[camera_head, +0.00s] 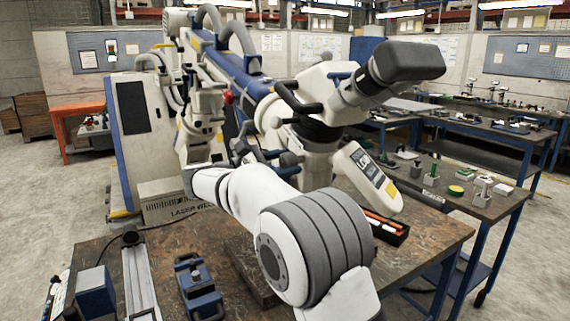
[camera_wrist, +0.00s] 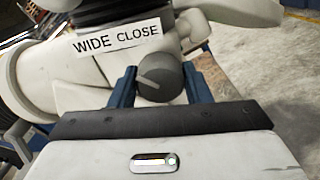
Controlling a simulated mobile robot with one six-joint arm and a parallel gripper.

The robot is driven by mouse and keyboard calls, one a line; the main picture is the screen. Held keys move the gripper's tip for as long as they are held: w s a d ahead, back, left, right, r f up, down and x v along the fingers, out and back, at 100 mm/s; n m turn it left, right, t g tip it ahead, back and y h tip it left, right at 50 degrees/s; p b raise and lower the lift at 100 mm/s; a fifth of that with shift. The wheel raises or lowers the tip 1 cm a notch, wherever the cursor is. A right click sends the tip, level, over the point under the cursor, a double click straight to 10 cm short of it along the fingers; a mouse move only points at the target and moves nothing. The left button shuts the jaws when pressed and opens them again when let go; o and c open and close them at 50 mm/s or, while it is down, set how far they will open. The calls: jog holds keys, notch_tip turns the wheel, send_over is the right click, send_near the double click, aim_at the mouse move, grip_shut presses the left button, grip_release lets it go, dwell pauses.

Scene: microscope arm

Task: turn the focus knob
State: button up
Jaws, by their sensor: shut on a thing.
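The focus knob (camera_wrist: 162,83) is a dark grey round knob with a light line across its face. In the wrist view it sits between the two blue fingers of my gripper (camera_wrist: 160,88), which is shut on it. A white label reading "WIDE CLOSE" (camera_wrist: 117,38) is above and left of the knob, on the white microscope body. In the head view the microscope (camera_head: 295,120) stands beyond my white and grey arm. My gripper and the knob cannot be made out clearly in the head view.
The wooden workbench (camera_head: 435,225) carries a tray of orange and white items (camera_head: 385,228) at right and a blue clamp (camera_head: 197,290) at front left. More benches with small parts (camera_head: 465,185) stand at right.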

jog(key=o, duration=1)
jog(key=v, duration=0.7)
jog(key=shift+s+a+b, duration=0.25)
jog(key=shift+a+b, duration=0.1)
